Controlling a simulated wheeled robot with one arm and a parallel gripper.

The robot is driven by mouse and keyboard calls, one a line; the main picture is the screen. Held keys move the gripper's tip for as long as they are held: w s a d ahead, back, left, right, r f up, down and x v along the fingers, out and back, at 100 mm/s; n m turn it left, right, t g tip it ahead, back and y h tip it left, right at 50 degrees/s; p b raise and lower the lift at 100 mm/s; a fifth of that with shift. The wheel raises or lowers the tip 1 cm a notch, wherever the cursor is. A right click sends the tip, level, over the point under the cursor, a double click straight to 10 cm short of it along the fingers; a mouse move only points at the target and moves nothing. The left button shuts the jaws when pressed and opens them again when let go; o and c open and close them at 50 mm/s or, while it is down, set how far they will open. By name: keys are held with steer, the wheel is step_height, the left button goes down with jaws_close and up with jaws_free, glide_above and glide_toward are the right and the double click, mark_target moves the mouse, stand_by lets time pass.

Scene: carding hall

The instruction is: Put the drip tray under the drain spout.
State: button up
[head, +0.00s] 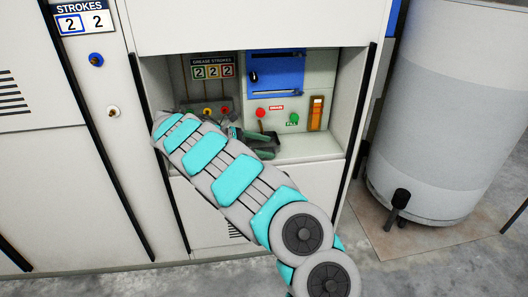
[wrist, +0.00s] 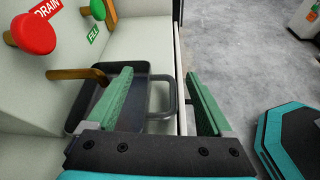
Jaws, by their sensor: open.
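The drip tray (wrist: 104,108) is a dark, shallow tray with a grey loop handle (wrist: 170,92) on its right side in the wrist view. It sits on the pale ledge. The brown drain spout (wrist: 78,74) sticks out from the panel below the red knob, and its bent end appears over the tray's far-left part. My gripper (wrist: 160,72) is open, its green fingers on either side of the handle. The left finger hides part of the tray. In the head view the dark tray (head: 264,146) is partly hidden by my gripper (head: 240,134).
The red drain knob (wrist: 33,33) and green fill knob (wrist: 97,10) are on the panel above. The recess has side walls and a ledge (head: 305,148) with free room at right. A large grey drum (head: 440,120) stands to the right.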

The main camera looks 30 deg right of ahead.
steer(key=shift+r, duration=0.75)
steer(key=s+a+r+b, duration=0.1)
steer(key=s+a, duration=0.3)
steer(key=s, duration=1.1)
steer(key=shift+s+a+b, duration=0.2)
steer(key=shift+b, duration=0.1)
steer(key=shift+s+r, duration=0.1)
steer(key=shift+r, duration=0.05)
steer(key=s+m+y, duration=0.6)
steer(key=s+m, duration=0.2)
steer(key=s, duration=0.8)
steer(key=s+a+f+m+t+y, duration=0.1)
steer(key=s+a+f+m+y, duration=0.2)
steer(key=s+a, duration=1)
steer(key=a+m+y, duration=0.1)
steer(key=m+y, duration=0.1)
steer(key=y, duration=0.2)
steer(key=shift+s+m, duration=0.25)
steer(key=shift+m, duration=0.05)
